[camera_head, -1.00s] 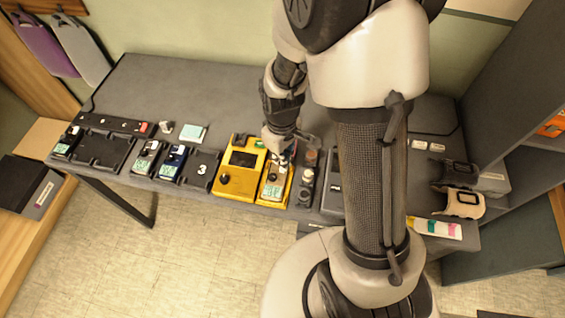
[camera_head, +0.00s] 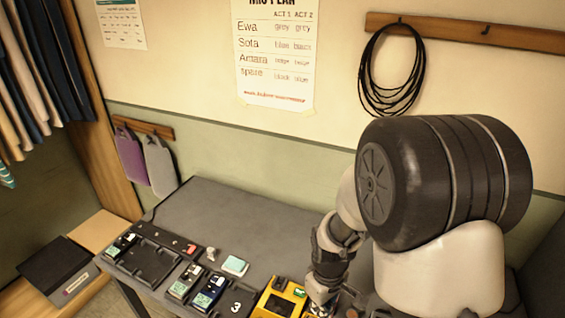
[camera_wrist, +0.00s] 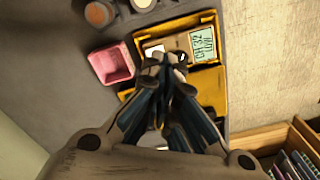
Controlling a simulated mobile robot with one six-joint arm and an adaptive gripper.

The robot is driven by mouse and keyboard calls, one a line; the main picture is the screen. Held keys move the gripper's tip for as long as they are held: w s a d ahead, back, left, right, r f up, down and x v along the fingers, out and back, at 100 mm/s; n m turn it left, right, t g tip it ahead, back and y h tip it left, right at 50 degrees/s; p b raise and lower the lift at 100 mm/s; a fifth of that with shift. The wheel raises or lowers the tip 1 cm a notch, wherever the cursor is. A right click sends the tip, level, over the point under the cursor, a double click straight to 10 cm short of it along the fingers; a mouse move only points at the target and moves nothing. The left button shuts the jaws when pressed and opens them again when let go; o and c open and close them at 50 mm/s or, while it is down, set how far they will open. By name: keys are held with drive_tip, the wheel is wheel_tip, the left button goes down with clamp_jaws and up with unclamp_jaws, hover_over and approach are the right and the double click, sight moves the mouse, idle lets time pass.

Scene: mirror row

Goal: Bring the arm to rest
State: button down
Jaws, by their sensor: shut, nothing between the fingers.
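My gripper (camera_head: 320,297) is low over the grey table (camera_head: 215,215), at the bottom edge of the head view beside a yellow tray (camera_head: 277,300). In the wrist view its fingers (camera_wrist: 165,70) are shut with nothing between them. They point at a yellow tray (camera_wrist: 222,75) in which a beige pack (camera_wrist: 180,46) with a green display lies. The fingers cover part of the pack and tray; I cannot tell whether they touch the pack.
A small pink tray (camera_wrist: 112,64) lies beside the yellow one. Packs (camera_head: 208,293), a black charger (camera_head: 155,262) and a turquoise pad (camera_head: 235,265) are on the table's left part. A wall chart (camera_head: 275,55) and a cable coil (camera_head: 391,70) hang behind. The table's back left is clear.

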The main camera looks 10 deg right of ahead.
drive_tip(key=s+r+m+t, duration=0.1)
drive_tip(key=s+r+m, duration=0.15)
drive_tip(key=r, duration=0.55)
drive_tip(key=s+r+m+t, duration=0.1)
drive_tip(key=s+r, duration=0.2)
drive_tip(key=r, duration=0.5)
drive_tip(key=s+r+m+t, duration=0.2)
drive_tip(key=s+r, duration=0.6)
drive_tip(key=s, duration=0.2)
drive_tip(key=shift+d+t, duration=0.25)
drive_tip(key=shift+t, duration=0.05)
